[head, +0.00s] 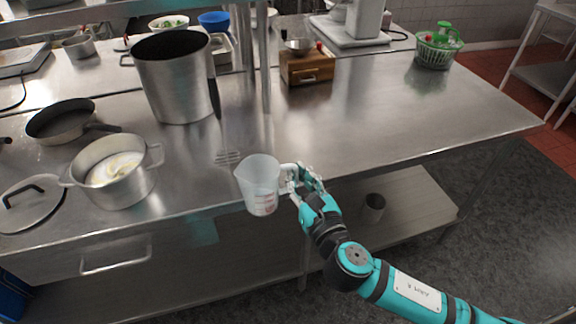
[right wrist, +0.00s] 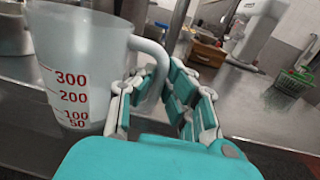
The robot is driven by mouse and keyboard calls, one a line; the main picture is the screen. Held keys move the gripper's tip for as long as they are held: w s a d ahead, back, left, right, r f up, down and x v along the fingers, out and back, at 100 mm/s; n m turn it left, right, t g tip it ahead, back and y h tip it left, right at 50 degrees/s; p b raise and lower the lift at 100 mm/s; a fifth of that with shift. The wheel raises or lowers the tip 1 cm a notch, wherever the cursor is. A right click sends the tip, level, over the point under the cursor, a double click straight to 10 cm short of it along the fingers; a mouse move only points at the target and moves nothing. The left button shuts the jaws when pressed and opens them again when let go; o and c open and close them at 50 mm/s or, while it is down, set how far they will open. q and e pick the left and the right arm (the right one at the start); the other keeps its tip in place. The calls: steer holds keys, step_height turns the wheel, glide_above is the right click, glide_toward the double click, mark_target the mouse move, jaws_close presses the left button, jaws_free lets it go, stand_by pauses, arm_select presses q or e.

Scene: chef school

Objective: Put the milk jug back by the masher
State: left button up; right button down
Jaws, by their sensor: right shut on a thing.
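The milk jug (head: 259,184) is a translucent measuring jug with red marks. My right gripper (head: 298,180) is shut on its handle and holds it upright at the table's front edge. In the right wrist view the jug (right wrist: 82,60) fills the left side, and its handle passes between the fingers of the gripper (right wrist: 160,95). The masher (head: 228,157) appears to be the slotted metal piece on the table just behind and left of the jug. My left gripper is not in view.
A pot with mashed food (head: 112,170), a frying pan (head: 62,120) and a lid (head: 30,203) stand at left. A tall stockpot (head: 176,80) is behind. A wooden box (head: 307,68) and green basket (head: 437,48) are further back. The steel table (head: 370,110) is clear right of the jug.

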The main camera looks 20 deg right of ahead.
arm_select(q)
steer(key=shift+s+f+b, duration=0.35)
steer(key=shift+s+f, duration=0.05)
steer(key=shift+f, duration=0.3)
arm_select(e)
steer(key=shift+w+d+f, duration=0.75)
steer(key=shift+w+d, duration=0.75)
steer(key=shift+w, duration=1.4)
steer(key=shift+w+d+f, duration=0.8)
steer(key=shift+w+d, duration=0.7)
steer(key=shift+w, duration=1.35)
steer(key=shift+w+d+f, duration=0.75)
steer(key=shift+w+d, duration=0.75)
steer(key=shift+w, duration=1.4)
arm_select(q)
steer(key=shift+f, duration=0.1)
arm_select(e)
steer(key=shift+f, duration=0.1)
steer(key=c, duration=1.4)
jaws_free()
steer(key=shift+c, duration=0.2)
